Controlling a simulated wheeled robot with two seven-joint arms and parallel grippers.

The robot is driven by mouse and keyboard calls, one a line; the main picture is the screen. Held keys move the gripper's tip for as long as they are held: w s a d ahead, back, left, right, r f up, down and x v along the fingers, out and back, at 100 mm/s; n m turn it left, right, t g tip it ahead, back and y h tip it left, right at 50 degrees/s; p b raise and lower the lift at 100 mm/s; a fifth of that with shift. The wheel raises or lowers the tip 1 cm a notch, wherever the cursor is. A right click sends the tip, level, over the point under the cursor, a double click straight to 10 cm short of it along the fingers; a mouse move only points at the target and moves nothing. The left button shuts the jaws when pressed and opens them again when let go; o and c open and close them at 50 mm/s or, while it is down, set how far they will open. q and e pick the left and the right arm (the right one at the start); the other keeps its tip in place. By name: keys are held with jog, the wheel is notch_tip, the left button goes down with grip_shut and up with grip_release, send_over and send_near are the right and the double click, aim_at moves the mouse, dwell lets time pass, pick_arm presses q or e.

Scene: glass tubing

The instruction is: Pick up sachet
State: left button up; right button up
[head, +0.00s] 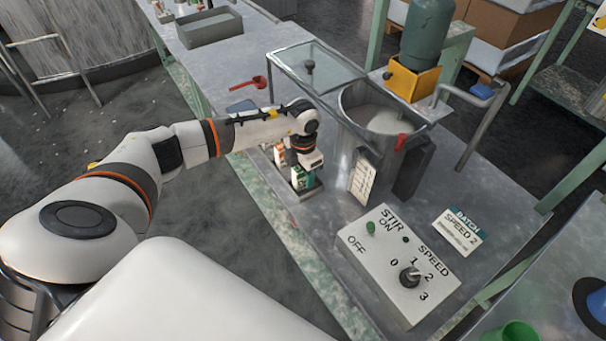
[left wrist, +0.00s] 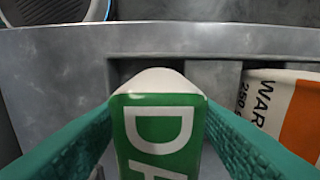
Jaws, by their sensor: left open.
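A sachet (left wrist: 158,125) with a white top and a green face lettered "DA" stands upright in the left wrist view, between the two teal fingers of my left gripper (head: 306,178). The fingers are open on either side of it, with gaps near its top; contact lower down cannot be seen. In the head view my left gripper points down into a small grey holder near the table's edge and largely hides the sachets. My right gripper is not in view.
Right of my gripper stand a metal pot (head: 378,118) and a printed white card (head: 362,180). A control box (head: 398,262) with a knob sits nearer on the table. A glass-topped frame (head: 318,70) and a red scoop (head: 249,83) are behind.

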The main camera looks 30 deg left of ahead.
pick_arm(q)
grip_shut()
dwell(0.3)
notch_tip(320, 180, up, 10)
dwell(0.5)
